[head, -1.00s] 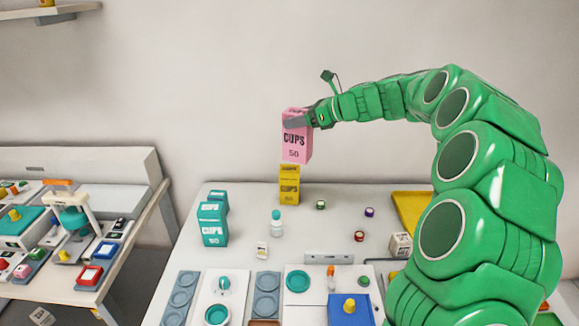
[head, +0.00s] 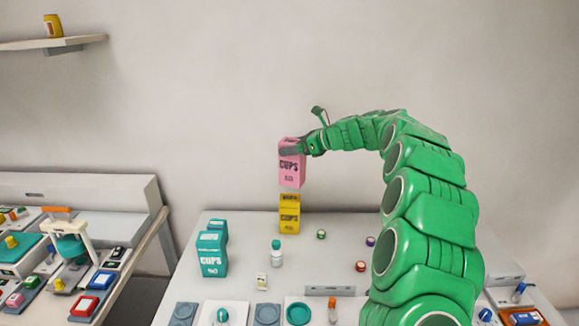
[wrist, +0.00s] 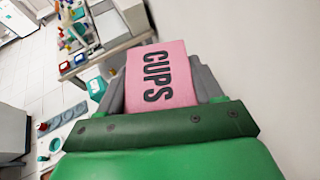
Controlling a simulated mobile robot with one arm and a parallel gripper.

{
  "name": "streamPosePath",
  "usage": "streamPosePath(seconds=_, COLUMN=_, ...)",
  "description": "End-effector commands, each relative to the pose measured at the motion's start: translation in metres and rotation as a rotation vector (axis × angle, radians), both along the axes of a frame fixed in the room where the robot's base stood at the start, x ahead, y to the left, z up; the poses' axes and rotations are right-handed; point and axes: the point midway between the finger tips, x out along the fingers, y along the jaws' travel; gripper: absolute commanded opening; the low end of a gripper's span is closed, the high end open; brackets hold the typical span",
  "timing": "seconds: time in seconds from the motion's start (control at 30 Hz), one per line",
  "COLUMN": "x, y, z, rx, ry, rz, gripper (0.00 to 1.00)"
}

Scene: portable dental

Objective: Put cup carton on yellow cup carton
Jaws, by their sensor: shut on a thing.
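A pink cup carton (head: 291,169) is held upright by my gripper (head: 291,150), whose fingers are shut on its upper part. In the wrist view the pink carton (wrist: 160,75) lies between the two grey fingers. The yellow cup carton (head: 289,218) stands on the table near its back edge. The pink carton is right above the yellow one in the head view, with its bottom a little above the yellow top. A narrow gap seems to show between them. The yellow carton cannot be made out in the wrist view.
Two teal cup cartons (head: 213,256) stand left of the yellow one. A white bottle with a teal cap (head: 276,253) stands in front of it. Small jars (head: 321,234) sit to its right. A second bench (head: 140,200) stands at the left.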

Motion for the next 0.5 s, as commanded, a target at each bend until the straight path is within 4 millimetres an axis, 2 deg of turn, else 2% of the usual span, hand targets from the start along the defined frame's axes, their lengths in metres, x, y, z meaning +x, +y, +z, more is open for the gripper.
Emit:
streamPosePath(seconds=0.1, x=0.01, y=0.002, z=-0.014, rx=0.0, ry=0.005, rz=0.0, gripper=0.13)
streamPosePath(seconds=0.5, x=0.038, y=0.008, z=-0.048, rx=0.0, ry=0.003, rz=0.001, gripper=0.13)
